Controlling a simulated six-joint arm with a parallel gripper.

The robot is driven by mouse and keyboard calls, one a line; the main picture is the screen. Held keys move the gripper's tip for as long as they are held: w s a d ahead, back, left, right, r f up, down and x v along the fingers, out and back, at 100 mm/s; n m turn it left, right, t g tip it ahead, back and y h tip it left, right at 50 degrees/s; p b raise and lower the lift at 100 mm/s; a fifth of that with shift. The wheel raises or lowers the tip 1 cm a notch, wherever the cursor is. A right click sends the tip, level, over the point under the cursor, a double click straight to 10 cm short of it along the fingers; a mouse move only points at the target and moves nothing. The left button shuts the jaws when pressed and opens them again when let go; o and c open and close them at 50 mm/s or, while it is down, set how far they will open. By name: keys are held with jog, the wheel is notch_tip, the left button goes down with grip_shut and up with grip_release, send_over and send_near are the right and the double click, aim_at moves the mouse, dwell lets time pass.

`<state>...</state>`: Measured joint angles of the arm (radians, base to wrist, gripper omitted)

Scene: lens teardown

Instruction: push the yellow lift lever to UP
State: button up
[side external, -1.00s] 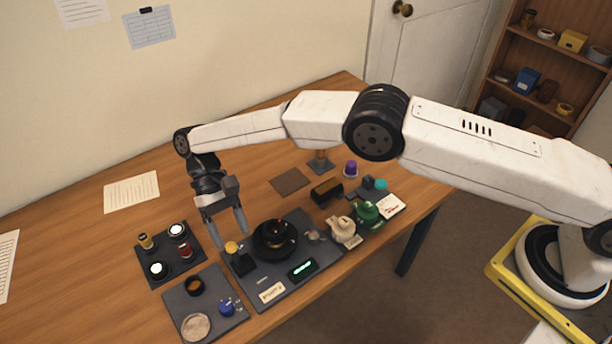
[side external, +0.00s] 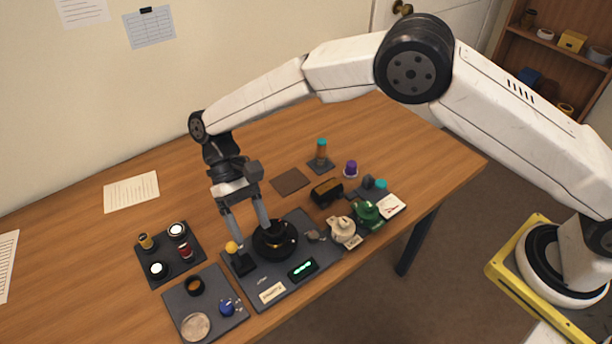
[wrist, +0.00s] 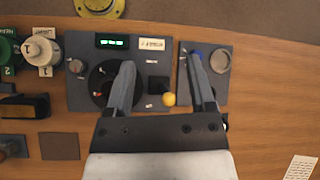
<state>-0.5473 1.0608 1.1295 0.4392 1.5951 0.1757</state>
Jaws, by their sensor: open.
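The yellow lift lever (side external: 231,247) is a yellow ball on a black base on the dark grey station plate (side external: 247,279), left of a round black stage (side external: 275,240). In the wrist view the yellow ball (wrist: 169,99) lies between my two fingers, nearer the right one. My gripper (side external: 248,232) is open and empty, its fingers pointing down over the lever and stage. In the wrist view my gripper (wrist: 163,70) has its left finger crossing in front of the stage. I cannot tell whether a finger touches the lever.
A green lit display (side external: 302,269) and a white label (side external: 271,292) are at the plate's front. A tray (side external: 181,306) with a blue knob stands front left, a tray of jars (side external: 157,279) behind it. Cream and green devices (side external: 366,214) stand to the right. Open table lies behind.

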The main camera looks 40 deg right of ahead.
jog(key=s+d+r, duration=0.3)
jog(key=s+d, duration=0.1)
jog(key=s, duration=0.2)
jog(key=shift+s+d+r, duration=0.2)
jog(key=shift+s+r, duration=0.1)
jog(key=shift+s, duration=0.05)
dwell(0.4)
